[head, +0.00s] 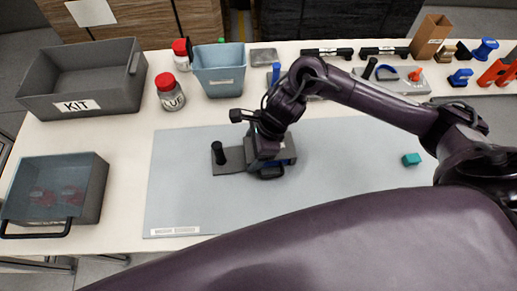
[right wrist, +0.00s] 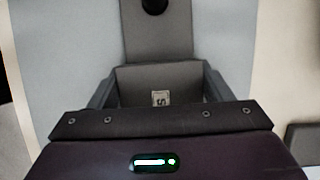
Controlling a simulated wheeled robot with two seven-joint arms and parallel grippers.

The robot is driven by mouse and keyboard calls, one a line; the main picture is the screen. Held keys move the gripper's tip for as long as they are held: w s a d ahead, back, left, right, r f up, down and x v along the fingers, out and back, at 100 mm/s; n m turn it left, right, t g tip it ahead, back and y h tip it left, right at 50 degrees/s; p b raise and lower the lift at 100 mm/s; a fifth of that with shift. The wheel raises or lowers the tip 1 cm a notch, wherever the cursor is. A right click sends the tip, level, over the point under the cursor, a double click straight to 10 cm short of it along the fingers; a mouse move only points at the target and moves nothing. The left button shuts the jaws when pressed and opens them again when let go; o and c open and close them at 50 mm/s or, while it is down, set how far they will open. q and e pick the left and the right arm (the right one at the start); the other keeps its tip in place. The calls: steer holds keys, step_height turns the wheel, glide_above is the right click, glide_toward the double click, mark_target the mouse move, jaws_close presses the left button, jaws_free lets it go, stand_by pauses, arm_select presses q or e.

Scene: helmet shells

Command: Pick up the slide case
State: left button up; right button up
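The slide case looks to be the grey piece on the blue-grey mat (head: 190,205) in the head view. A flat grey plate (head: 232,167) with an upright black knob (head: 218,152) sticks out to its left. My right gripper (head: 268,168) is over its boxy right part and hides much of it. In the right wrist view, the case body (right wrist: 160,80) with a small pale label (right wrist: 160,98) lies between my two dark fingers. The fingers are close along both sides; whether they press on it I cannot tell. My left gripper is not in view.
A grey KIT bin (head: 85,85), red-lidded jars (head: 170,95), a blue-grey bin (head: 219,72) and a handled box (head: 58,190) stand left and back. A teal block (head: 411,159) lies on the right of the mat. Tools line the back right. The mat's front left is clear.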

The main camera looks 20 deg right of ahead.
steer(key=c, duration=0.5)
steer(key=shift+c, duration=0.2)
steer(key=shift+r, duration=0.15)
